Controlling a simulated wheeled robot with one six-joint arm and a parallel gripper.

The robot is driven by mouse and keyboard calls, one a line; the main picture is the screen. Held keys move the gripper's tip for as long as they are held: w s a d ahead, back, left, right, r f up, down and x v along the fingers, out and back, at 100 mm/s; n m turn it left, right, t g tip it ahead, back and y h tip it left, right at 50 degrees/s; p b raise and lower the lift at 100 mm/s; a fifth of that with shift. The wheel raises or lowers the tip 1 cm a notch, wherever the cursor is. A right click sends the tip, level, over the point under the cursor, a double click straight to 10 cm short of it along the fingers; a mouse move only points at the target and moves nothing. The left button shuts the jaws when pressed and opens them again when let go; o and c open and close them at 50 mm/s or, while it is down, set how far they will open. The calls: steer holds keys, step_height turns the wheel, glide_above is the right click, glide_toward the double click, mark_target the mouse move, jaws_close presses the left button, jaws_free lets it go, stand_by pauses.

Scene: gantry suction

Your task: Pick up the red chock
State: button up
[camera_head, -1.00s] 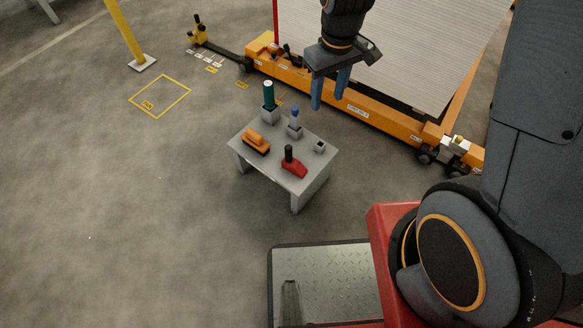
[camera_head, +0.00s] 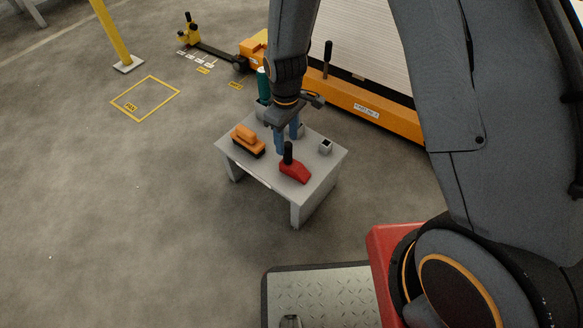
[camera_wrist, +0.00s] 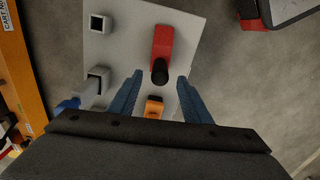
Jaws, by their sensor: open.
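The red chock (camera_head: 296,171) lies on the small grey table (camera_head: 318,186), with a black upright handle (camera_head: 288,152) at one end. In the wrist view the chock (camera_wrist: 163,42) is ahead of the fingertips, with its black handle end (camera_wrist: 160,72) nearest and roughly between the finger lines. My gripper (camera_head: 287,143) is over the table, just behind the handle in the head view. In the wrist view its two blue fingers (camera_wrist: 160,78) are spread apart with nothing held. Whether a finger touches the handle cannot be told.
An orange-and-black brush-like tool (camera_head: 247,141) lies left of the chock. An empty grey holder (camera_head: 325,146) stands to its right. A green cylinder (camera_head: 262,84) is partly hidden behind my arm. An orange cart (camera_head: 385,120) is behind the table.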

mark_target(289, 155)
steer(key=f+b, duration=0.1)
steer(key=f, duration=0.3)
steer(key=f+b, duration=0.2)
steer(key=f, duration=0.1)
steer(key=shift+s+d+f, duration=0.1)
steer(key=shift+d+f, duration=0.1)
steer(key=shift+f, duration=0.15)
jaws_close()
steer(key=shift+r, duration=0.1)
